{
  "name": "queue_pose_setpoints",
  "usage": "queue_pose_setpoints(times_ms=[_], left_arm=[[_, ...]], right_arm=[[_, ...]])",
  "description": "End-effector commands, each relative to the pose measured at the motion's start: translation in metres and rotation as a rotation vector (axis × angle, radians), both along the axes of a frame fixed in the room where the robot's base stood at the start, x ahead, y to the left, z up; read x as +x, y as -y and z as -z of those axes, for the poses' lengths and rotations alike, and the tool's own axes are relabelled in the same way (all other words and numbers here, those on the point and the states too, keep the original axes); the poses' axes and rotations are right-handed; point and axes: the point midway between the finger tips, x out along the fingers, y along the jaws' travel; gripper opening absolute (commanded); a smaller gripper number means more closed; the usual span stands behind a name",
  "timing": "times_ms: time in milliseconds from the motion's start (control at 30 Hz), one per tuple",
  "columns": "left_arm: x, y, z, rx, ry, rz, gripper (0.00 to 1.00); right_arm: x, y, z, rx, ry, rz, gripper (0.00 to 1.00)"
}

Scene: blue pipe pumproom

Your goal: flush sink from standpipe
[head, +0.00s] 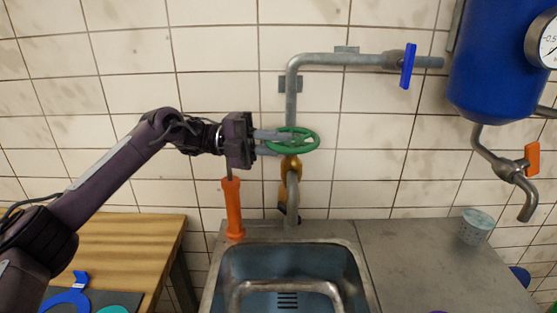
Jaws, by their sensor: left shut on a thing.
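The sink (230,275) is a steel basin set in a metal counter at the bottom middle of the head view. The standpipe (291,100) is a grey pipe on the tiled wall behind it. A green handwheel (307,147) sits on the pipe above a brass valve body (290,167). My left gripper (272,143) reaches in from the left and is shut on the handwheel's left rim. The fingers hide part of that rim. I cannot see any water running. My right gripper is not in view.
A blue-handled valve (408,66) is on the upper pipe. A blue tank (495,60) hangs at right above an orange-handled tap (532,160). An orange-handled tool (233,207) stands left behind the sink. A patterned cup (475,226) stands on the right counter, which has free room.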

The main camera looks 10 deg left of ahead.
Motion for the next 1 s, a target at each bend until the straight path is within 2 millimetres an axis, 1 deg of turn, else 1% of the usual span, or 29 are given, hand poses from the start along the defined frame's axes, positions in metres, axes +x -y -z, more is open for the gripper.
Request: queue_pose_setpoints(times_ms=[33, 300, 500, 1000], left_arm=[[0.002, 0.000, -0.003, -0.003, 0.011, 0.021, 0.00], [0.004, -0.002, -0.005, -0.005, 0.012, 0.122, 0.00], [0.004, -0.002, -0.007, -0.008, 0.013, 0.160, 0.00], [0.004, -0.003, -0.010, -0.012, 0.017, 0.173, 0.00]], right_arm=[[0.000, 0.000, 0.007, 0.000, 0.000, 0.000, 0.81], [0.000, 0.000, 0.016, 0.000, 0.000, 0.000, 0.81], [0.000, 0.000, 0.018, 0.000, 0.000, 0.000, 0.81], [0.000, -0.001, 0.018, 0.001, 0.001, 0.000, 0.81]])
